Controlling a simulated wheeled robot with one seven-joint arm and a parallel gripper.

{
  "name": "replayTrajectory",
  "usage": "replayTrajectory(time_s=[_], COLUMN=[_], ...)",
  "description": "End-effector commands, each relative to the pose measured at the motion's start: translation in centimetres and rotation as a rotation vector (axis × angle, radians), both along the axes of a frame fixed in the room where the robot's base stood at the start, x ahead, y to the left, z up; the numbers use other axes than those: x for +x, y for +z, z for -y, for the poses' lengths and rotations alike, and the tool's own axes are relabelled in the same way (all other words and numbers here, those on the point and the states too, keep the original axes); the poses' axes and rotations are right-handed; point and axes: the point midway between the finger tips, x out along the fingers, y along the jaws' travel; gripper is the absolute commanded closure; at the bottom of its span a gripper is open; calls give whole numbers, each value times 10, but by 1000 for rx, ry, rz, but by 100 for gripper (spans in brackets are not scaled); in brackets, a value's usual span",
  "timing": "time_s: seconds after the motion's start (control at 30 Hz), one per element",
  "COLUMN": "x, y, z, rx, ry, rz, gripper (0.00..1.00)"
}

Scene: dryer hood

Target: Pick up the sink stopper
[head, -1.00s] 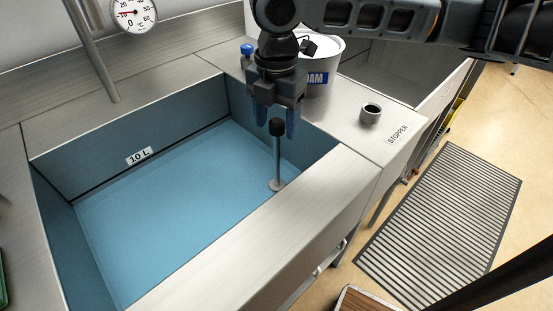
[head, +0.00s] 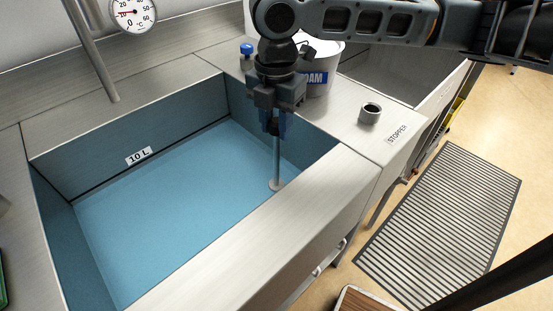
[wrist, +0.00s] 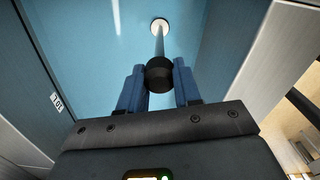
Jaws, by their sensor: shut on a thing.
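The sink stopper (head: 277,165) stands upright in the sink (head: 165,205). It has a thin metal rod, a round base at the sink floor and a black knob on top. My gripper (head: 275,127) points down from above and is shut on the knob, which is mostly hidden by the fingers in the head view. In the wrist view, the black knob (wrist: 159,74) sits between the blue fingers of my gripper (wrist: 159,86), with the rod running down to the pale base.
A white bucket (head: 318,72) stands behind my gripper. A small grey holder (head: 370,113) sits on the right ledge beside a STOPPER label (head: 397,133). The sink's front rim (head: 270,235) and right wall lie close to the stopper.

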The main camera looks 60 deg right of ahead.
Motion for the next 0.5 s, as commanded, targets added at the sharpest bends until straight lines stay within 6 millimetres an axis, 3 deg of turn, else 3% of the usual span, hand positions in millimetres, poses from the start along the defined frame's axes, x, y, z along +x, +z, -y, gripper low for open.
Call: replayTrajectory(time_s=[0.27,0.5], x=[0,1], y=[2,22], z=[0,0], rx=[0,-1], ry=[0,1], rz=[1,3], gripper=[98,98])
